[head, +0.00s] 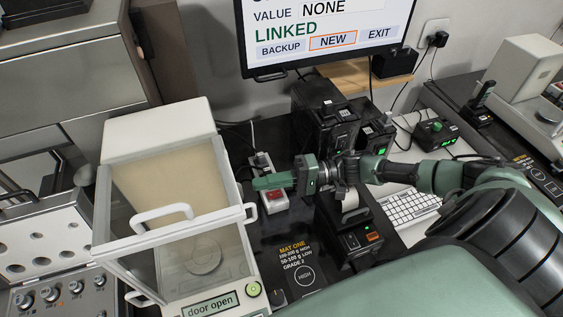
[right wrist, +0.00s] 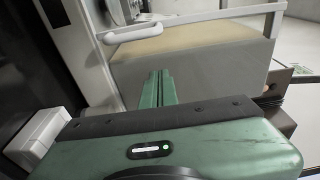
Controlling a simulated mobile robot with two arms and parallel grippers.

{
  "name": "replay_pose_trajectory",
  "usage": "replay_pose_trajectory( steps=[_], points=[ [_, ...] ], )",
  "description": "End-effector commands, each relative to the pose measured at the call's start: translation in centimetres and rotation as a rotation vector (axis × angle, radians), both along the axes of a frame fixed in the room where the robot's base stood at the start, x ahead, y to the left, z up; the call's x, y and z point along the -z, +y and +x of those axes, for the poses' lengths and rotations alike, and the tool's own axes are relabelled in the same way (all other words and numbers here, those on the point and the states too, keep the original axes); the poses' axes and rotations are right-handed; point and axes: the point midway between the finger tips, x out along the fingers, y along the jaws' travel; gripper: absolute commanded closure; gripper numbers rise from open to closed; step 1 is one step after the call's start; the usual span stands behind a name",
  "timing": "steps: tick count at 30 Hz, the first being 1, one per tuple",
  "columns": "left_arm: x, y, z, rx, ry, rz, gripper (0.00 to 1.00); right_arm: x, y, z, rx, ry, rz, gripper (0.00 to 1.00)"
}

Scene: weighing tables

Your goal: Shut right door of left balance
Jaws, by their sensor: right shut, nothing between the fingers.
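The left balance (head: 178,148) has a glass chamber with white frame edges and a round pan (head: 203,258) inside. Its display (head: 209,305) reads "door open". A white handle (head: 250,213) stands at the chamber's right side, near the front; I cannot tell from the glass how far the right door is open. My right gripper (head: 256,183) is shut and empty, just right of the chamber and behind that handle, pointing left. In the right wrist view its closed fingers (right wrist: 158,88) point at the chamber, with a white handle (right wrist: 132,33) beyond them. My left gripper is out of view.
A small box with a red switch (head: 274,197) lies under the right gripper. Black devices (head: 325,115) and a printer (head: 352,238) stand to the right.

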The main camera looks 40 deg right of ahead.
Motion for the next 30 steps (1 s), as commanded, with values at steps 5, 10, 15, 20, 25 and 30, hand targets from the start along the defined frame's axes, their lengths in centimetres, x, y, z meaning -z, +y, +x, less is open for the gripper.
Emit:
replay_pose_trajectory(
  steps=[5, 10, 15, 20, 25, 30],
  points=[
    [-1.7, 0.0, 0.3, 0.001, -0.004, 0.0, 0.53, -0.4, 3.3, 1.1, 0.0, 0.001, 0.0, 1.0],
    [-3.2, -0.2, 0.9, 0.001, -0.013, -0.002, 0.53, -0.2, 3.1, -1.7, 0.0, 0.005, -0.001, 1.0],
    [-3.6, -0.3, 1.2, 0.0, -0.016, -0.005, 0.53, -0.1, 3.2, -2.7, 0.0, 0.001, -0.001, 1.0],
    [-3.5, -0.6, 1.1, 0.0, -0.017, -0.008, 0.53, 0.0, 3.2, -2.8, 0.0, -0.001, -0.001, 1.0],
    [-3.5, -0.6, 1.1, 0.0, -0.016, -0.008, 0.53, 0.0, 3.2, -2.8, 0.0, -0.001, -0.001, 1.0],
    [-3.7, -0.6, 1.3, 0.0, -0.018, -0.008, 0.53, 0.0, 3.1, -2.8, 0.0, 0.0, -0.001, 1.0]
  ],
)
